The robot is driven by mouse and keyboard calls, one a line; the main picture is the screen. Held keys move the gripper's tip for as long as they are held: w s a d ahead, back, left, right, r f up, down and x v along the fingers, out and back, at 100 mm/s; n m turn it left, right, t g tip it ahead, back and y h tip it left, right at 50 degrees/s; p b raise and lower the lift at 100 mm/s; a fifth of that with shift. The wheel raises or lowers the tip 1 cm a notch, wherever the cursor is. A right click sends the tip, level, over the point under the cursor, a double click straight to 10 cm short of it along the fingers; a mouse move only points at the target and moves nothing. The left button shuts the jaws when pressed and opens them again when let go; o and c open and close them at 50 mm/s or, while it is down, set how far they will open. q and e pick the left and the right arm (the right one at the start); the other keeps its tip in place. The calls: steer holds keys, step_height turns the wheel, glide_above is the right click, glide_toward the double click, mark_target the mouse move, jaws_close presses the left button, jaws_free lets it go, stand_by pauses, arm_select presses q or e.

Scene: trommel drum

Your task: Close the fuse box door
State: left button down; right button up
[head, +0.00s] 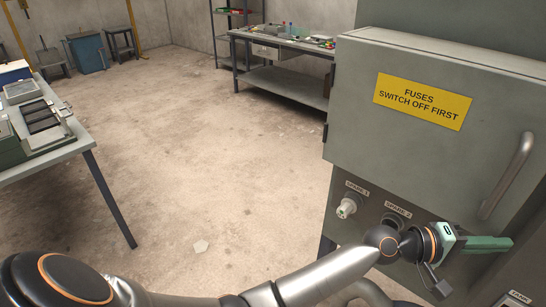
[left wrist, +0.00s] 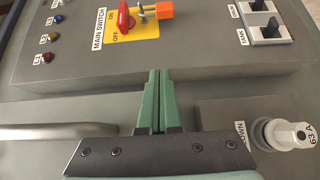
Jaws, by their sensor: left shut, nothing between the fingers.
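The grey fuse box door (head: 430,130) carries a yellow label reading FUSES SWITCH OFF FIRST (head: 422,101). It lies across the front of the box at the right of the head view and looks shut or nearly shut; a small gap cannot be ruled out. Its bar handle (head: 507,176) is near the right edge and also shows at the left of the left wrist view (left wrist: 55,136). My left gripper (head: 509,243) is shut and empty, below the handle and pointing right. In the left wrist view its green fingers (left wrist: 160,100) are together. My right gripper is not in view.
Fuse holders SPARE 1 (head: 347,208) and SPARE 2 (head: 393,221) sit below the door. The left wrist view shows a main switch (left wrist: 126,20) and a 63 A fuse (left wrist: 285,134).

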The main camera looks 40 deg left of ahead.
arm_select(q)
steer(key=b+v, duration=0.1)
steer(key=v, duration=1.2)
steer(key=s+a+f+m+y, duration=0.2)
steer(key=s+a+f+y, duration=0.15)
steer(key=f, duration=0.65)
steer(key=s+a+f+m+y, duration=0.1)
steer(key=s+a+f+y, duration=0.25)
steer(key=f, duration=0.65)
steer(key=s+a+f+m+g+y+p, duration=0.1)
steer(key=s+a+f+m+y, duration=0.4)
steer(key=s+a+f, duration=0.4)
steer(key=s+f+m, duration=0.1)
steer(key=s+f, duration=0.1)
steer(key=s, duration=0.1)
steer(key=shift+s+f, duration=0.35)
